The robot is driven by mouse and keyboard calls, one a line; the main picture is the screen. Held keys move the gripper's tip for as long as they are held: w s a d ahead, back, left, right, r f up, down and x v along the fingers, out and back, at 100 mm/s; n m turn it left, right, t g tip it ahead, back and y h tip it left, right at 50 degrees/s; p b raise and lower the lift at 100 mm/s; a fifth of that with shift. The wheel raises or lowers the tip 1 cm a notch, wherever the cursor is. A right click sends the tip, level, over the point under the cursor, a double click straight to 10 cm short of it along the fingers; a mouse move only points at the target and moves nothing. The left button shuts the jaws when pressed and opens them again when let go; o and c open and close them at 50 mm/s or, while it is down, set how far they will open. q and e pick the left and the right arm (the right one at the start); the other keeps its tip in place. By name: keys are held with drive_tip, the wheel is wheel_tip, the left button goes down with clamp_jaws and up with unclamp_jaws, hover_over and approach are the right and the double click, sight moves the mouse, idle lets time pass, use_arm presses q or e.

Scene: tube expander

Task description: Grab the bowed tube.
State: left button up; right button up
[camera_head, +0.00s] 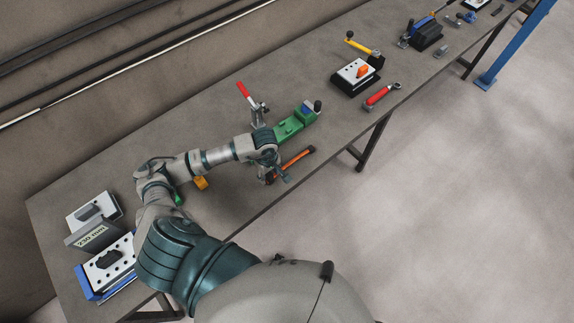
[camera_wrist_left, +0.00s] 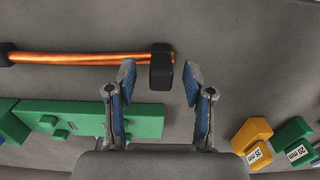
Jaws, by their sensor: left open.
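The bowed tube is the orange bar with black ends (camera_head: 293,161) on the table, beside the green fixture. In the left wrist view the tube (camera_wrist_left: 85,59) runs in from the left edge, slightly curved. Its near black end shows between my fingertips in that view. My left gripper (camera_head: 277,174) is open at this near end in the head view, and its two blue-padded fingers (camera_wrist_left: 158,78) stand apart. I cannot tell whether the fingers touch the tube or how far above it they are. My right gripper is not in view.
A green fixture (camera_head: 288,128) and a red-handled clamp (camera_head: 246,93) stand behind the tube. Yellow (camera_wrist_left: 252,135) and green (camera_wrist_left: 294,138) blocks lie right in the wrist view. Metal plates (camera_head: 94,206) stand at the table's left end. The table's front edge is close by.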

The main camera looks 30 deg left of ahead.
use_arm(q)
clamp_jaws()
drive_tip(key=shift+r, duration=0.1)
